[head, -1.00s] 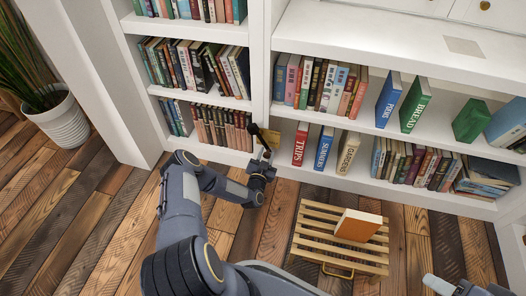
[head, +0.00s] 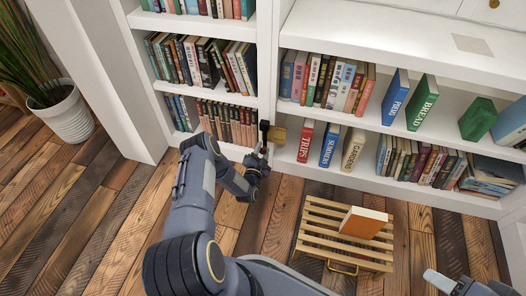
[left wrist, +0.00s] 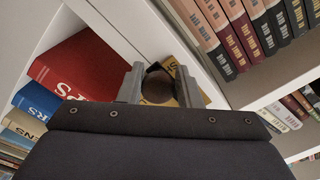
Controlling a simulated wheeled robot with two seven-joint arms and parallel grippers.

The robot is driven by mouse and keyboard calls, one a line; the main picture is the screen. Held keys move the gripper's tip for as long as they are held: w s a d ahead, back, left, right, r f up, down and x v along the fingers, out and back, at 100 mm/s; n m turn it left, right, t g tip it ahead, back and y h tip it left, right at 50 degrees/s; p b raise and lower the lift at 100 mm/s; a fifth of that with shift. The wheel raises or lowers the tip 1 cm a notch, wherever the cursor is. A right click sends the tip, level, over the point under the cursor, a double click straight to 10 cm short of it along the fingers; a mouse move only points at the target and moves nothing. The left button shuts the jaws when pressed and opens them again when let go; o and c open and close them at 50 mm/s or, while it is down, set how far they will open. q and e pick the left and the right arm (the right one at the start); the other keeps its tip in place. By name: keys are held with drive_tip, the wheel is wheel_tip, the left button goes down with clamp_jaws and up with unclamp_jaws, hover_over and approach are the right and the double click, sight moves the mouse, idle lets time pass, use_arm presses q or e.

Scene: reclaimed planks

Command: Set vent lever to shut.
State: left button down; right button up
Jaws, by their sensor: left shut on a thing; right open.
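The vent lever (head: 264,127) has a dark handle and sits by a brass plate (head: 278,134) on the shelf upright, low down. In the left wrist view its round dark end (left wrist: 157,87) lies between my left gripper's fingers, and part of the yellow lettered plate (left wrist: 187,82) shows behind. My left gripper (head: 263,151) is shut on the lever; the wrist view shows a finger (left wrist: 159,90) on each side. The lever's pivot and most lettering are hidden. My right gripper (head: 452,286) is partly in view at the bottom right, open and away from the lever.
Red TRIPS book (head: 305,142) and other books stand just right of the plate. A shelf of books (head: 228,122) lies left of the upright. A slatted wooden crate (head: 318,232) with an orange book (head: 363,223) stands on the floor. A potted plant (head: 64,112) is far left.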

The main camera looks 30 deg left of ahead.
use_arm(q)
drive_tip(key=shift+d+r, duration=0.1)
drive_tip(key=shift+d, duration=0.15)
drive_tip(key=c, duration=1.1)
unclamp_jaws()
drive_tip(key=shift+a, duration=0.1)
drive_tip(key=p+v, duration=0.3)
drive_tip(key=v, duration=0.4)
drive_tip(key=shift+s, duration=0.35)
